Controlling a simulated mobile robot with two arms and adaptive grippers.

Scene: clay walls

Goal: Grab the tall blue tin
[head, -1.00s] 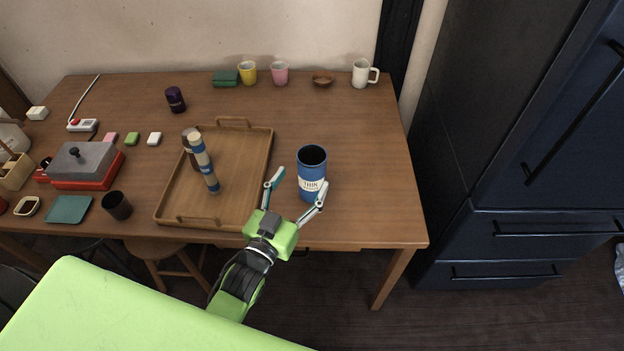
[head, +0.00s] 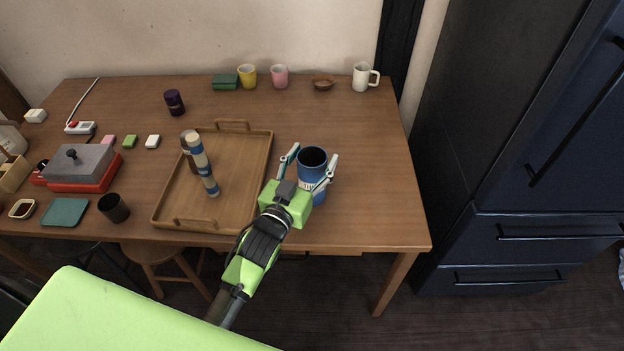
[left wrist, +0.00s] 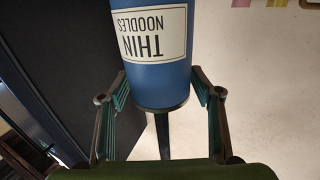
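The tall blue tin (head: 312,167) stands upright on the wooden table, right of the tray. In the left wrist view the blue tin (left wrist: 157,72) shows a white label reading "THIN NOODLES", upside down. My left gripper (head: 312,157) is open, with one finger on each side of the tin; its palm hides part of the tin's lower front. In the left wrist view the fingers of my left gripper (left wrist: 160,92) are spread, and gaps show between them and the lower part of the tin. My right gripper is not in view.
A wooden tray (head: 247,165) with tall bottle-like items (head: 203,163) lies left of the tin. A white mug (head: 362,77), pink cup (head: 280,77) and yellow cup (head: 247,75) stand at the back. The table right of the tin is clear.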

